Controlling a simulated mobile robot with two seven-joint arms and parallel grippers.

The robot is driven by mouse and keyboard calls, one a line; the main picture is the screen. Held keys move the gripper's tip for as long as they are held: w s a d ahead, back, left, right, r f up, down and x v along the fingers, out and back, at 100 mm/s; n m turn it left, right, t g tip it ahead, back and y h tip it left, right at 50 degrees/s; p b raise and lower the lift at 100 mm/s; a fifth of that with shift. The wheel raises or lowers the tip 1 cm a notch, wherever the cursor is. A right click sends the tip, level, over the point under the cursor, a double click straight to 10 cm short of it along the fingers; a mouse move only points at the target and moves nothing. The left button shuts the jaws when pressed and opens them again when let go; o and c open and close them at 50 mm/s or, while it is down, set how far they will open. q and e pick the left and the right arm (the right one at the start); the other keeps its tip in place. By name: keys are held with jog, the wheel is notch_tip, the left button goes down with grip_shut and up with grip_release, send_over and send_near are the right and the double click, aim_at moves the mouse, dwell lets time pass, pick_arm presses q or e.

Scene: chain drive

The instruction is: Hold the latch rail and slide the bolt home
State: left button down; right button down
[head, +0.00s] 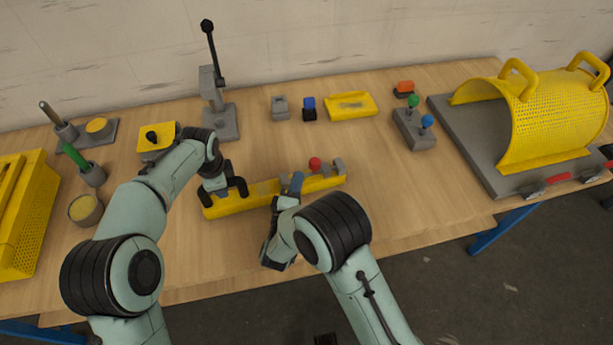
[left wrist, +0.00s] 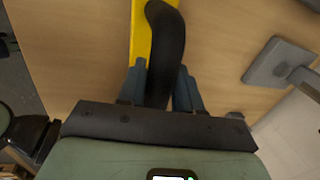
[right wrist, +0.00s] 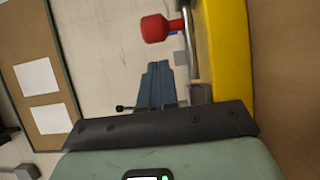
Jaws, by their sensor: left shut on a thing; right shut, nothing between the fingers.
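The yellow latch rail (head: 235,204) lies along the front of the bench. A black handle (head: 240,184) stands at its left end. My left gripper (head: 220,188) is shut on the black handle, which shows between its fingers in the left wrist view (left wrist: 165,45). The bolt's red knob (head: 315,163) stands at the rail's right part, near grey brackets. In the right wrist view, the red knob (right wrist: 155,29) and the rail (right wrist: 234,50) lie ahead. My right gripper (head: 296,182) is shut and empty, left of the knob and apart from it.
Behind the rail stand a grey post with a black lever (head: 217,105), a yellow tray (head: 351,106) and a grey block with green and blue knobs (head: 414,128). A yellow mesh guard (head: 545,115) stands at right. The bench right of the rail is clear.

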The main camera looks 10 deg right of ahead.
jog(key=v, duration=1)
jog(key=shift+s+a, duration=0.1)
jog(key=shift+a, duration=0.35)
pick_arm(q)
jog(key=c, duration=0.7)
grip_release()
